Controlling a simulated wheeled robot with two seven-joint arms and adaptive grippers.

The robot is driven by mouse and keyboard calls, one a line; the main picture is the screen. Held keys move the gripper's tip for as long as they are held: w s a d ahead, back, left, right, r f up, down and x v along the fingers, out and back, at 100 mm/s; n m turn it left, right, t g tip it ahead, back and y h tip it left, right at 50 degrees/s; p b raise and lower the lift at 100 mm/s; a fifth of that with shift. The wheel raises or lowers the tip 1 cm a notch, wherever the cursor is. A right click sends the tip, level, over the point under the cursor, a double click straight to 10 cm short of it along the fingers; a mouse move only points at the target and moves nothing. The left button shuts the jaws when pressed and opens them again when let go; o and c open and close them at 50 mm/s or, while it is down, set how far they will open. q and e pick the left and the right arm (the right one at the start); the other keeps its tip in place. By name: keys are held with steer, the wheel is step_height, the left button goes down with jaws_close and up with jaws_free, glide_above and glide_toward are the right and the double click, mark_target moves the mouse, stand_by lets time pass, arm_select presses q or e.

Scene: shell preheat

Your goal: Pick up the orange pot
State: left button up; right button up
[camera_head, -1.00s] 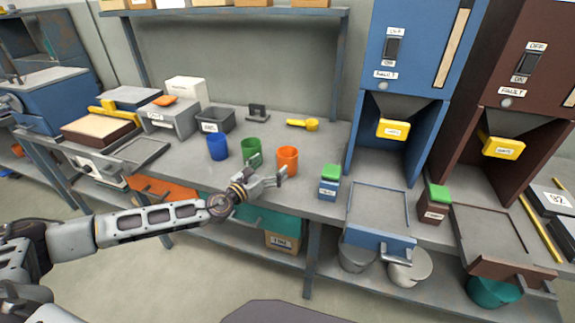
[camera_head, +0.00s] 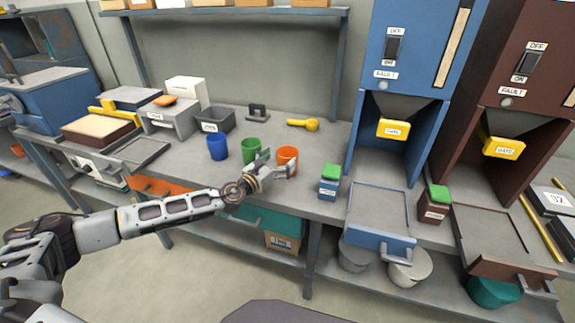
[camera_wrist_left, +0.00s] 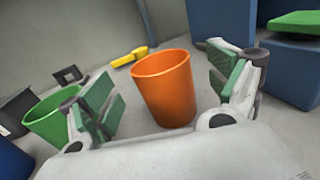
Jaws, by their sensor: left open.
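The orange pot (camera_head: 287,155) stands upright on the grey bench, to the right of the green pot. My left gripper (camera_head: 280,166) is open at the near side of the orange pot and hides its lower part in the head view. In the left wrist view the orange pot (camera_wrist_left: 166,88) shows between the two open fingers (camera_wrist_left: 170,97), with gaps on both sides, so they are not closed on it. My right gripper is not in view.
The green pot (camera_head: 251,150) stands just left of my left gripper, and the blue pot (camera_head: 217,147) is further left. A small blue box with a green lid (camera_head: 329,182) stands to the right. A yellow scoop (camera_head: 304,124) lies behind.

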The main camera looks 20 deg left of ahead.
mark_target(293, 150)
arm_select(q)
steer(key=shift+w, duration=0.15)
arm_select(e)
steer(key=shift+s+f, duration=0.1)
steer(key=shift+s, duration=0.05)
arm_select(q)
steer(key=shift+w+d, duration=0.1)
steer(key=shift+w, duration=0.05)
steer(key=shift+w+d+f, duration=0.2)
steer(key=shift+w+d, duration=0.05)
steer(key=shift+w, duration=0.4)
steer(key=shift+w+d+f+b, duration=0.1)
steer(key=shift+w+b, duration=0.1)
steer(key=shift+w, duration=0.15)
steer(key=shift+w+d+f+b, duration=0.1)
steer(key=shift+w+b, duration=0.05)
steer(key=shift+w, duration=0.2)
steer(key=shift+x, duration=0.9)
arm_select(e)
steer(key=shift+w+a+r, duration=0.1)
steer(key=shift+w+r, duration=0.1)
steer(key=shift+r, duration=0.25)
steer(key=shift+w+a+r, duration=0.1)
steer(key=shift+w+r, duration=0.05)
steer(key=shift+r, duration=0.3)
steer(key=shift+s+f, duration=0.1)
arm_select(q)
steer(key=c, duration=1.1)
